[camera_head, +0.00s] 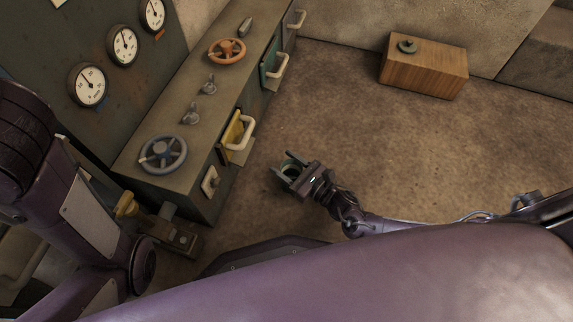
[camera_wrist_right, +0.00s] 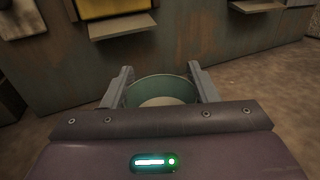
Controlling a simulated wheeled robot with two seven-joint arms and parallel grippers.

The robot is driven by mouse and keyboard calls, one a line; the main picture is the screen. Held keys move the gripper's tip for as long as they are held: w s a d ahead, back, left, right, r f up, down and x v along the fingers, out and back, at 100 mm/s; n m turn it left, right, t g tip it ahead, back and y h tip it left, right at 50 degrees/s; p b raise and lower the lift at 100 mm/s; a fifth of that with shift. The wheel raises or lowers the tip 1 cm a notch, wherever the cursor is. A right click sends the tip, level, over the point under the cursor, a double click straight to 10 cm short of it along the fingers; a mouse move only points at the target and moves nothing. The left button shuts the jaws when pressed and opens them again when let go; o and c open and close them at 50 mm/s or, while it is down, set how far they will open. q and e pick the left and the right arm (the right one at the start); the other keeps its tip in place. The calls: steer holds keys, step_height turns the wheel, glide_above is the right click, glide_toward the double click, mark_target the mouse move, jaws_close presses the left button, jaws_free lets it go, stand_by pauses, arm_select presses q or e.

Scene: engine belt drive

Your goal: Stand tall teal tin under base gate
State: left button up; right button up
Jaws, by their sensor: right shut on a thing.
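My right gripper (camera_head: 284,163) is shut on the teal tin (camera_head: 290,168), in front of the cabinet. In the right wrist view the tin (camera_wrist_right: 162,89) sits between the two fingers (camera_wrist_right: 160,80), with its round rim and pale inside showing. Its lower part is hidden, so I cannot tell whether it touches the floor. The cabinet's front has a yellow gate (camera_head: 233,130) and a teal gate (camera_head: 269,68), each with a pale handle. I cannot tell which one is the base gate.
The cabinet top carries a blue-grey handwheel (camera_head: 163,154), an orange handwheel (camera_head: 227,51) and small levers. Ledges (camera_wrist_right: 122,26) jut out below the gates. A wooden box (camera_head: 424,68) with a dark green round thing (camera_head: 407,46) stands by the back wall. The floor between is clear.

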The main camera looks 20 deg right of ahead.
steer(key=shift+f, duration=0.15)
steer(key=o, duration=1.4)
